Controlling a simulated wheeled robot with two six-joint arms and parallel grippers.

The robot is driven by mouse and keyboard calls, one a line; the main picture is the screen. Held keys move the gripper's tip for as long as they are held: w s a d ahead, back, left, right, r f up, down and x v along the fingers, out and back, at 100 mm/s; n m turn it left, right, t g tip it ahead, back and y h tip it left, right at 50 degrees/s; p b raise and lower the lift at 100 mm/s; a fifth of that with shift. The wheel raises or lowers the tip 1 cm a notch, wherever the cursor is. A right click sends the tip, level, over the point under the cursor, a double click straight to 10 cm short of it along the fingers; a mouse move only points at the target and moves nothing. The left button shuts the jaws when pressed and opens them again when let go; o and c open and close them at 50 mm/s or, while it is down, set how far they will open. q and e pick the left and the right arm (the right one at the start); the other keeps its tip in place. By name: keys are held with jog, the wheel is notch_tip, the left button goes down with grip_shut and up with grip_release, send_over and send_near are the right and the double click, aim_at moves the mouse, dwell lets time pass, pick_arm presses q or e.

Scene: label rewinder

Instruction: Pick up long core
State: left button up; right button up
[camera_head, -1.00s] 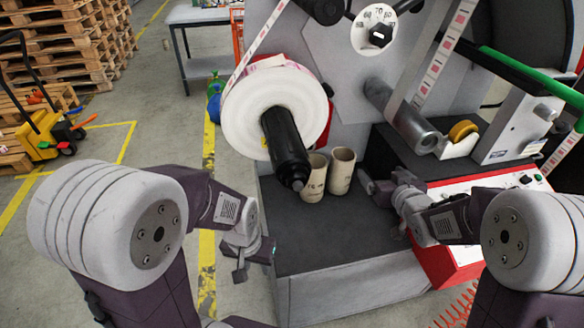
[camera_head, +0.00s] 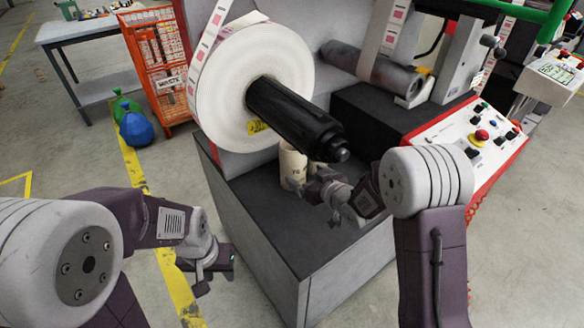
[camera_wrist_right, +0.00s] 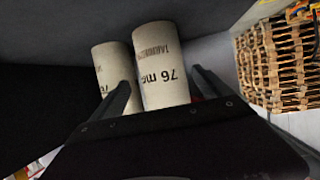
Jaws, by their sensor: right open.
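Two beige cardboard cores stand upright side by side on the machine's dark deck. In the head view one core (camera_head: 292,166) is plain below the black spindle, and the other is mostly hidden behind the spindle and my right gripper (camera_head: 335,208). The right wrist view shows both: the left core (camera_wrist_right: 110,68) and the right core (camera_wrist_right: 160,62), marked 76 mm. I cannot tell which is longer. My right gripper is open, with the right core in line with the gap between its fingers; contact is unclear. My left gripper (camera_head: 212,266) hangs left of the deck, away from the cores.
A large white label roll (camera_head: 232,85) sits on the black spindle (camera_head: 295,118), which juts out above the cores. A control panel (camera_head: 475,132) stands at the right. The deck's front (camera_head: 290,240) is clear. An orange waste cage (camera_head: 160,65) stands behind left.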

jog(key=b+x, duration=0.1)
jog(key=x, duration=0.8)
jog(key=shift+a, duration=0.1)
jog(key=shift+s, duration=0.1)
jog(key=c, duration=1.3)
jog(key=shift+c, duration=0.2)
jog(key=shift+r, duration=0.15)
